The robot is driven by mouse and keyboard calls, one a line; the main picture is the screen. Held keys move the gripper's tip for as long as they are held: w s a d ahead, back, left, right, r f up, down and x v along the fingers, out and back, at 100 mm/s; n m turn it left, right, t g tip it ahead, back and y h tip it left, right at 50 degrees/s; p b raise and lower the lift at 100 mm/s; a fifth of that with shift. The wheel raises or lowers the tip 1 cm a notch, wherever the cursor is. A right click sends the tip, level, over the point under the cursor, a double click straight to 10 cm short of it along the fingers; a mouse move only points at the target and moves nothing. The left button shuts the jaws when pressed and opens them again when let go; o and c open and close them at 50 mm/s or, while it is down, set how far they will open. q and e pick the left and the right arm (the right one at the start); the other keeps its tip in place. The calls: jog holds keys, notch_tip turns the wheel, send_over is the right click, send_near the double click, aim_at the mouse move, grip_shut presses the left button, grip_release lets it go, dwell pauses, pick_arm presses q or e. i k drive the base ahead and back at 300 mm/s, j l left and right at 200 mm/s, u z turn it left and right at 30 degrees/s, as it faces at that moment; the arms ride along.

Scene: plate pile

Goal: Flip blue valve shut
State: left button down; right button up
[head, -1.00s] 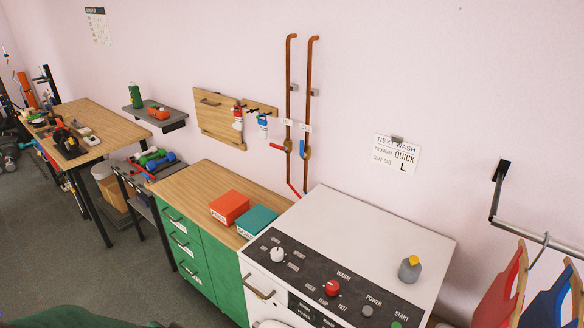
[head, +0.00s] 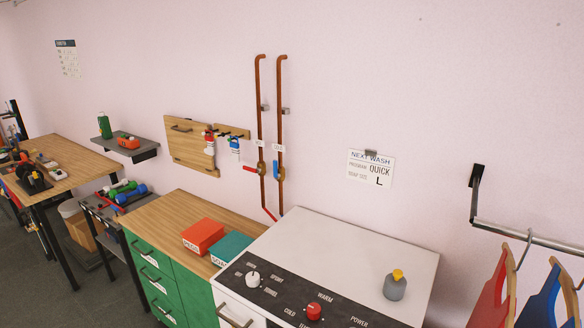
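Two copper pipes run down the wall behind the washing machine. The blue valve handle (head: 275,169) is on the right pipe (head: 281,120) and points up and slightly left, close to the line of the pipe. The red valve handle (head: 251,169) is on the left pipe (head: 260,120) and sticks out to the left, across the pipe. Neither of my grippers shows in the head view.
The white washing machine (head: 335,240) stands below and right of the pipes. Left of it is a green cabinet with a wooden top (head: 160,212), bearing a red box (head: 203,236) and a teal box (head: 231,250). A bottle (head: 396,287) stands on the machine. Aprons hang from a rail (head: 520,234) at right.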

aim_at(276, 176)
jog(key=i+j+z, duration=0.15)
jog(key=j+z, duration=0.3)
jog(key=j, duration=0.2)
jog(key=j+z, duration=0.4)
jog(key=j, duration=0.25)
jog(key=j+z, duration=0.1)
jog(key=j, duration=1.45)
